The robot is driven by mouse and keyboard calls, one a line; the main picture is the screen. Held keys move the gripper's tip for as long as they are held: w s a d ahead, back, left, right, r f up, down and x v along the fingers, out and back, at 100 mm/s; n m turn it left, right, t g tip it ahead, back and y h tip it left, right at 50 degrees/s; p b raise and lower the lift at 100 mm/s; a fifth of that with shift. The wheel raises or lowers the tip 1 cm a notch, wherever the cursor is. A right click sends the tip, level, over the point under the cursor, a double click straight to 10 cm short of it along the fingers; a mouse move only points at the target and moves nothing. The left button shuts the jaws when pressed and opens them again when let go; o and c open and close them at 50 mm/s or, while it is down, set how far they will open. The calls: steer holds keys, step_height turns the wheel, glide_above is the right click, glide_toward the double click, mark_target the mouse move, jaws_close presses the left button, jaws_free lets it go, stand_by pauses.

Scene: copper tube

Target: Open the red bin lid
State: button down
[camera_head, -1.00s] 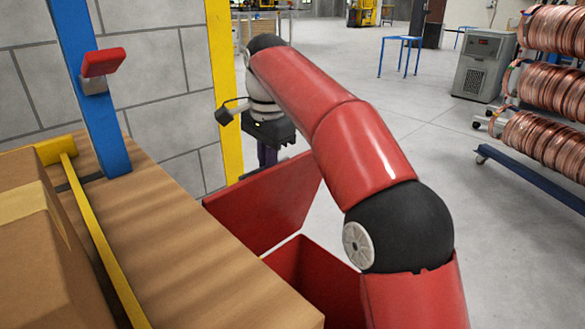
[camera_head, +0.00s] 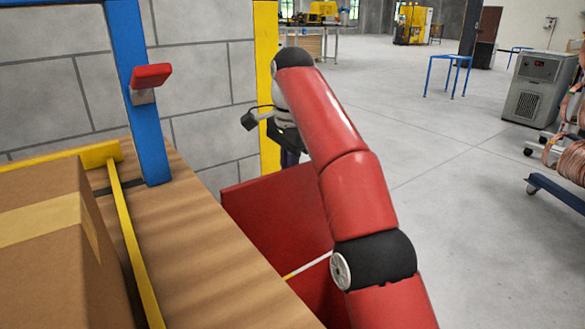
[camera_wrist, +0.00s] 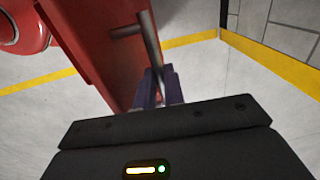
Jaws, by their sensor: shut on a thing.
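The red bin lid (camera_head: 270,212) stands tilted up beside the wooden tabletop in the head view, partly behind my arm. Below it a part of the red bin (camera_head: 318,290) shows, with a pale edge line between them. In the wrist view the lid (camera_wrist: 98,50) fills the upper middle, with a grey metal bar handle (camera_wrist: 150,45) on it. My gripper (camera_wrist: 157,82) has its purple fingers shut on the end of this handle. In the head view my gripper (camera_head: 290,157) is at the lid's upper edge, mostly hidden by my arm.
A wooden tabletop (camera_head: 205,240) with a cardboard box (camera_head: 45,260) and yellow rail lies left of the bin. A blue post (camera_head: 140,100), a yellow post (camera_head: 266,90) and a block wall stand behind. Open concrete floor lies right, with a grey cabinet (camera_head: 540,90).

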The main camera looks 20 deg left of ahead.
steer(key=shift+a+f, duration=0.1)
steer(key=shift+f, duration=0.35)
steer(key=c, duration=1.5)
jaws_free()
steer(key=shift+w+a, duration=0.1)
steer(key=shift+c, duration=0.2)
steer(key=shift+o, duration=0.3)
steer(key=shift+r, duration=0.2)
steer(key=shift+d+r, duration=0.1)
steer(key=shift+d, duration=0.1)
steer(key=shift+d, duration=0.1)
